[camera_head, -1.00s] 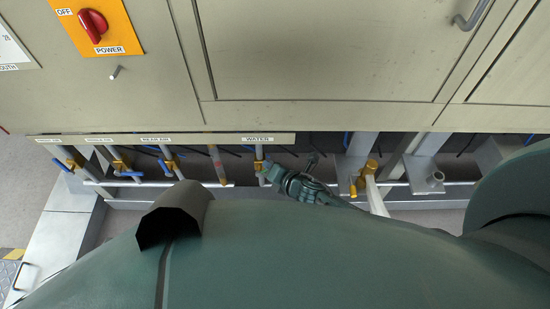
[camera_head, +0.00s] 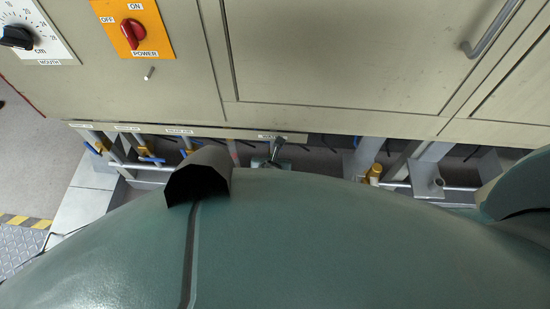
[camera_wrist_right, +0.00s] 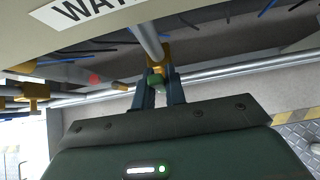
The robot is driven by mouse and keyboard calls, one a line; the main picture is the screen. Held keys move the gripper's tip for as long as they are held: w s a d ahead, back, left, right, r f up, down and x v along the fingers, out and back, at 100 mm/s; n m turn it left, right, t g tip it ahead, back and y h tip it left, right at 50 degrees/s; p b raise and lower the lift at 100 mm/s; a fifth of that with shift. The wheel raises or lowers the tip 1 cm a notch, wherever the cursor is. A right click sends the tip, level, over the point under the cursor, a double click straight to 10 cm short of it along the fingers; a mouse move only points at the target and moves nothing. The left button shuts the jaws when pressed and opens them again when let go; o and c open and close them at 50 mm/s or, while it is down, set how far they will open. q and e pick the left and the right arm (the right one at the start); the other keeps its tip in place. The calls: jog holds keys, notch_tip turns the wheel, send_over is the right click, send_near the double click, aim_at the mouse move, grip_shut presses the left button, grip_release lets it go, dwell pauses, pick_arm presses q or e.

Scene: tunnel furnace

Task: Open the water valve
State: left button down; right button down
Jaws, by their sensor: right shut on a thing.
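My left gripper is in neither view.
The beige furnace panel (camera_head: 330,60) overhangs the pipes, with a red power switch (camera_head: 133,33) on an orange plate. Other valves with blue handles (camera_head: 152,160) stand to the left. A horizontal grey pipe (camera_wrist_right: 240,70) runs behind the water valve.

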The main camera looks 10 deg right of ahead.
jog(key=shift+a, duration=0.1)
dwell(0.5)
jog(key=c, duration=1.4)
grip_release()
jog(key=shift+c, duration=0.2)
jog(key=shift+s+r, duration=0.1)
pick_arm(q)
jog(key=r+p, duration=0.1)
jog(key=p, duration=0.3)
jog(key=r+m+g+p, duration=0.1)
jog(key=p, duration=0.2)
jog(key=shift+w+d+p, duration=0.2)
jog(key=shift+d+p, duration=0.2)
pick_arm(e)
jog(key=v, duration=1.2)
jog(key=shift+s+a+r, duration=0.2)
jog(key=shift+s+r, duration=0.05)
jog(key=shift+s, duration=0.05)
jog(key=shift+s, duration=0.1)
